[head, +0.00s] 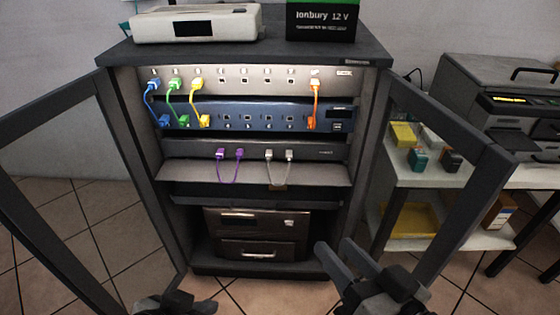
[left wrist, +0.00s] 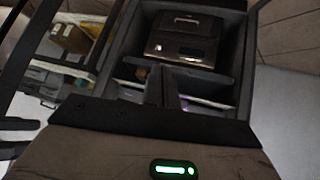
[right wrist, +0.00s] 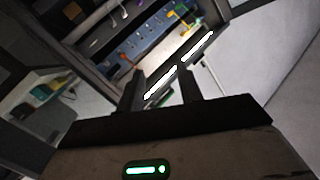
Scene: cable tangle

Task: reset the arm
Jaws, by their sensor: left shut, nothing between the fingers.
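My left gripper (head: 175,303) is low at the bottom edge of the head view, in front of the cabinet; in the left wrist view its fingers (left wrist: 168,88) are together and empty. My right gripper (head: 334,246) is to the right, before the cabinet's lower right side. Its fingers stand apart with nothing between them, as the right wrist view (right wrist: 160,88) also shows. Blue (head: 149,100), green (head: 171,100), yellow (head: 195,103) and orange (head: 315,103) cables join the upper panel to the blue unit. Purple (head: 230,170) and white (head: 279,175) cables hang from the grey unit below. Neither gripper touches a cable.
The cabinet's left door (head: 45,222) and right door (head: 460,145) stand open. A dark brown box-shaped unit (head: 257,235) sits at the bottom. A white device (head: 160,30) and a black-green box (head: 322,20) rest on top. A shelf with a printer (head: 500,100) stands right.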

